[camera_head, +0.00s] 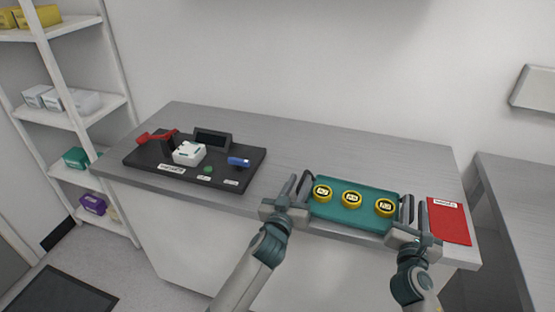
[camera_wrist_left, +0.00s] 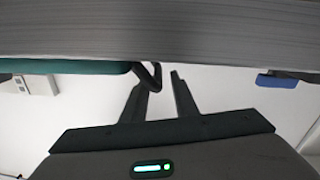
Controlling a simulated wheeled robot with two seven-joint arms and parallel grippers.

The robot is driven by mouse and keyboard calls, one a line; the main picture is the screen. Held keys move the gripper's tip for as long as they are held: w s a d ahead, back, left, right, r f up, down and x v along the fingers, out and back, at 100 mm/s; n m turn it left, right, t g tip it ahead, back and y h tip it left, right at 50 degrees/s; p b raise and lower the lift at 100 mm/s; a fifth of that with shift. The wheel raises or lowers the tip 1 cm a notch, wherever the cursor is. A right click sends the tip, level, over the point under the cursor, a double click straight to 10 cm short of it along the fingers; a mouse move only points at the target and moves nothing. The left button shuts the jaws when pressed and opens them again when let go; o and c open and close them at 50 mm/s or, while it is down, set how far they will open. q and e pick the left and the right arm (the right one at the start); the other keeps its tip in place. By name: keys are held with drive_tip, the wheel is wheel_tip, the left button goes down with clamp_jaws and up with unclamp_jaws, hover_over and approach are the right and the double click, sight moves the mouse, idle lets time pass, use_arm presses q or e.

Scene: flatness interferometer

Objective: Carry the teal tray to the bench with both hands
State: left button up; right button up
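The teal tray (camera_head: 345,216) is level at the right front part of the bench (camera_head: 300,143), carrying three yellow round pieces with dark labelled tops: left (camera_head: 322,194), middle (camera_head: 351,200) and right (camera_head: 385,208). It has a dark handle at each end. My left gripper (camera_head: 295,188) is at the left handle, fingers apart; in the left wrist view the fingers (camera_wrist_left: 160,85) are spread, with the dark handle (camera_wrist_left: 154,75) by the left finger. My right gripper (camera_head: 415,212) is at the right handle (camera_head: 404,205), with its fingers apart. Whether the tray's underside touches the bench is unclear.
A black base (camera_head: 222,184) with a red lever (camera_head: 152,137), white block (camera_head: 189,152) and blue part (camera_head: 239,162) stands at the bench's left. A red mat (camera_head: 449,222) lies right of the tray. Bare bench lies behind the tray. Shelves (camera_head: 70,115) stand far left.

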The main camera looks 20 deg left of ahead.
use_arm(q)
drive_tip(key=shift+s+d+r, duration=0.1)
drive_tip(key=shift+d, duration=0.05)
use_arm(e)
drive_tip(key=shift+a+r, duration=0.1)
drive_tip(key=shift+a, duration=0.05)
use_arm(q)
drive_tip(key=shift+s, duration=0.1)
drive_tip(key=shift+s, duration=0.2)
drive_tip(key=s, duration=1.1)
drive_tip(key=shift+s+a, duration=0.15)
drive_tip(key=shift+a, duration=0.25)
use_arm(e)
drive_tip(key=shift+s, duration=0.1)
drive_tip(key=s, duration=1.2)
drive_tip(key=shift+a, duration=0.35)
